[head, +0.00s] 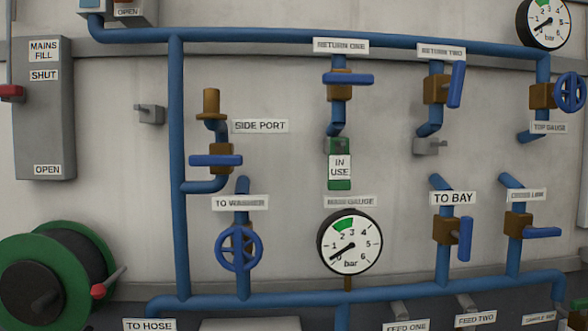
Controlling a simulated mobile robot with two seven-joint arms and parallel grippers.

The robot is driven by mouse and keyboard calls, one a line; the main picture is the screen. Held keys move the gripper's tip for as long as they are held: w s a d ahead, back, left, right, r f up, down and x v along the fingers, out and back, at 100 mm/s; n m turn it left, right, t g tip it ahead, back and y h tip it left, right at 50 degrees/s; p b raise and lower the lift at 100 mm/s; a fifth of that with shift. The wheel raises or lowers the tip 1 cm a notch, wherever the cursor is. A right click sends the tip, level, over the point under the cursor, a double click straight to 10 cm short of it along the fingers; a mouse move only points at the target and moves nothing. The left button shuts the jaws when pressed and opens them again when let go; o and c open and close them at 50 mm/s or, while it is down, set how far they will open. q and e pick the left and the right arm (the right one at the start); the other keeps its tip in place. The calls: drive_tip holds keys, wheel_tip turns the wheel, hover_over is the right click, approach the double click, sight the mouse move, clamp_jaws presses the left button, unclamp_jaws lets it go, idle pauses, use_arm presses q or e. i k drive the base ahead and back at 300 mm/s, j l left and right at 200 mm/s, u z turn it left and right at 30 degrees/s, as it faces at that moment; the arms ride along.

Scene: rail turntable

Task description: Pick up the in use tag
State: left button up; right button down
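The in use tag (340,185) is a green tag with a white label reading "IN USE". It hangs upright below the return one valve, in the upper middle of the head view, with a small grey hook or bracket (339,145) at its top. How the tag is held there cannot be made out clearly. Neither of my grippers shows in the head view.
Blue pipes (177,130) run across the wall around the tag. The return one valve (348,79) is above it and the main gauge (349,243) below. An empty hook (433,147) is to the right. A green hose reel (50,280) stands lower left.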

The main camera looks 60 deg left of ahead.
sight(339, 164)
drive_tip(key=u, duration=1.5)
